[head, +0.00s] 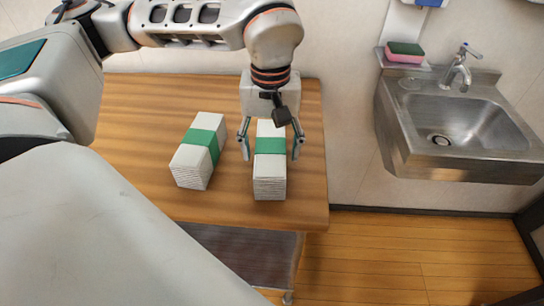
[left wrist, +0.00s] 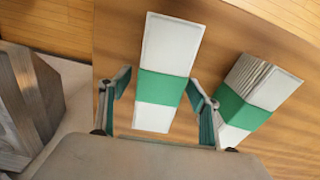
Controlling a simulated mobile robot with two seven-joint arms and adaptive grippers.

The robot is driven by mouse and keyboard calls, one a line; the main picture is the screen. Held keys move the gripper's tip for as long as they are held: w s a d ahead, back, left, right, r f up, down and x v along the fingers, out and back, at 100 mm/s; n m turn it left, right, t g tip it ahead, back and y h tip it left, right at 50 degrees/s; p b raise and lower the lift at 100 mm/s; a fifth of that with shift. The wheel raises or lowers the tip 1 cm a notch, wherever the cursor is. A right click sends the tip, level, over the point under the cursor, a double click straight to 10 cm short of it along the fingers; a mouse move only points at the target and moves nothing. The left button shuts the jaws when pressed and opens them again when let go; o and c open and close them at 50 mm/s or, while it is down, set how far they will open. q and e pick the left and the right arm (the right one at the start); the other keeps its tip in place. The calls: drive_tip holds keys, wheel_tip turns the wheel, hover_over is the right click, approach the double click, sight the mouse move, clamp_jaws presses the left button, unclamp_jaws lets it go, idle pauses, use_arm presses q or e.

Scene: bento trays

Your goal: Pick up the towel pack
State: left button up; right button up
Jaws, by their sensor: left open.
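Two white towel packs, each with a green band, lie on the wooden table. The right-hand towel pack (head: 270,172) is under my left gripper (head: 270,150), whose open fingers stand on either side of it near the green band. In the left wrist view this pack (left wrist: 172,45) runs between the two open fingers (left wrist: 155,102). I cannot tell whether the fingers touch it. The other towel pack (head: 193,170) lies to the left, tilted in direction, apart from the first; it also shows in the left wrist view (left wrist: 265,85), just outside one finger. My right gripper is not in view.
The wooden table (head: 145,105) ends at its right edge just beyond the packs. A metal sink (head: 470,115) is on the wall at the right, with a green and pink sponge (head: 404,52) on a ledge beside it. A lower shelf (head: 250,250) shows under the table.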

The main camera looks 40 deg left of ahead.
use_arm(q)
drive_tip(key=shift+f, duration=0.55)
drive_tip(key=c, duration=1.3)
drive_tip(key=shift+r, duration=0.15)
wheel_tip(320, 180, up, 11)
drive_tip(key=shift+w+p, duration=0.1)
drive_tip(key=shift+p, duration=1)
wheel_tip(320, 180, up, 8)
drive_tip(key=p, duration=0.2)
hover_over(271, 145)
drive_tip(key=shift+r, duration=0.45)
